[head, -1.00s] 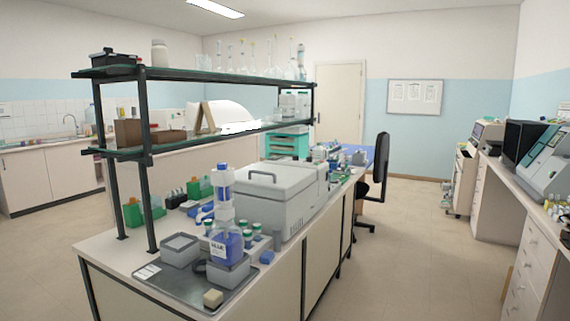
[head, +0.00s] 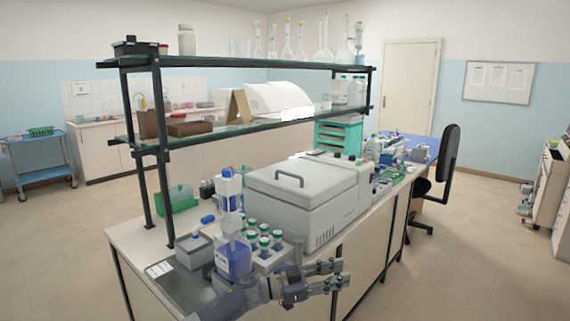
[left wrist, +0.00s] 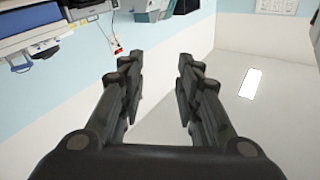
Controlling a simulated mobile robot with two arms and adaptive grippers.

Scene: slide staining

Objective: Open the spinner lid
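The spinner is a large grey-white box (head: 335,217) on the island bench in the head view. Its lid (head: 270,185) is down and bears a dark handle (head: 289,177). My left gripper (head: 338,275) is in front of the spinner, near the bench's front edge, with its fingers pointing right and apart from the handle. In the left wrist view the left gripper (left wrist: 158,88) is open, with nothing between its fingers. My right gripper shows in neither view.
Left of the spinner stand several green-capped tubes (head: 264,242), a bottle of blue liquid (head: 233,260) and a grey box (head: 194,251). A two-tier shelf (head: 235,62) runs behind the spinner. A dark chair (head: 447,165) stands at the bench's far end.

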